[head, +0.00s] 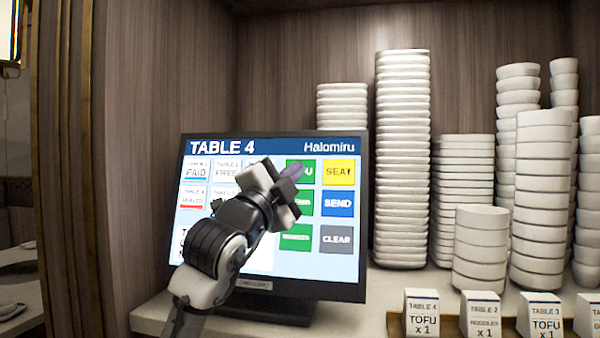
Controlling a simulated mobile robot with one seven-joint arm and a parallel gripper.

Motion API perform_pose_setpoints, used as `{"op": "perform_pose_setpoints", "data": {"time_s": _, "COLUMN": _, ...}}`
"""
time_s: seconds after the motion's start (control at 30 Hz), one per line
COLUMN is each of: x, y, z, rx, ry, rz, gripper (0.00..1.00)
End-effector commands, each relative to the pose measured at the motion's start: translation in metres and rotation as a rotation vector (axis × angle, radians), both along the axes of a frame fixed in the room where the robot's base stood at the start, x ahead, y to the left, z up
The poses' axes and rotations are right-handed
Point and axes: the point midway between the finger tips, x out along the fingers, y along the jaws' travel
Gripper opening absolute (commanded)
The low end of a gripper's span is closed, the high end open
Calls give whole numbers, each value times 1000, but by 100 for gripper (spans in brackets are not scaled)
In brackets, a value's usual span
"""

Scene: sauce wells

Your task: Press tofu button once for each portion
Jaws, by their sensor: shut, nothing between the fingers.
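A touch screen (341,259) headed "TABLE 4" and "Halomiru" stands on the counter. A green button (308,171) at the top of its button columns is partly covered by my gripper; only a final "U" of its label shows. My gripper (297,172) is shut and empty, with its tips over this green button. I cannot tell whether the tips touch the screen. Yellow SEAT (339,172), blue SEND (337,203) and grey CLEAR (337,239) buttons are on the right. Two more green buttons sit below, their labels unclear. My arm hides the screen's lower middle.
Stacks of white bowls and plates (402,160) stand right of and behind the screen. Small cards line the front right; one card (422,314) reads "TABLE 4 TOFU x 1", another (541,316) "TABLE 3 TOFU x 1". A wood panel (130,130) bounds the left.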

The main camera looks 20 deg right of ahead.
Motion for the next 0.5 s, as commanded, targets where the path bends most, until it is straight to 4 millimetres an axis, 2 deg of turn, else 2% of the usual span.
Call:
{"op": "perform_pose_setpoints", "data": {"time_s": 0.2, "x": -8, "y": 5, "z": 3, "rx": 0, "ry": -2, "rz": 0, "gripper": 0}}
{"op": "perform_pose_setpoints", "data": {"time_s": 0.5, "x": -9, "y": 6, "z": 3, "rx": 0, "ry": -2, "rz": 0, "gripper": 0}}
